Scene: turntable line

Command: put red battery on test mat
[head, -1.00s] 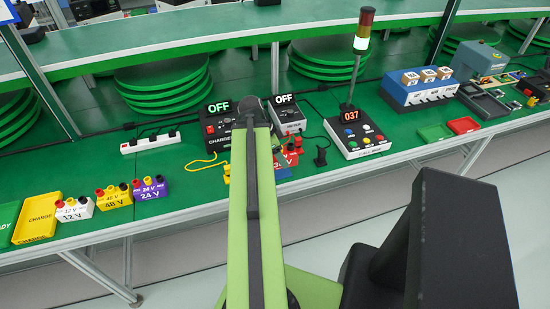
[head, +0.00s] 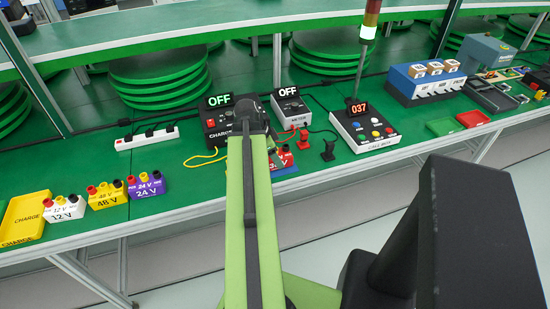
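A red battery (head: 284,160) with a partly readable white label shows just right of my arm. It appears to sit on or over a blue mat (head: 286,172), of which only a strip shows. My arm hides the left part of both. My gripper hangs beyond the dark far end of my arm, near the battery; its fingers are hidden, so I cannot tell whether it holds the battery.
A charger (head: 216,127) and a meter (head: 290,110), both reading OFF, stand behind. Red (head: 304,136) and black (head: 328,151) clips stand right of the battery. White (head: 66,208), yellow (head: 108,196) and purple (head: 147,186) batteries stand left, beside a yellow tray (head: 22,216).

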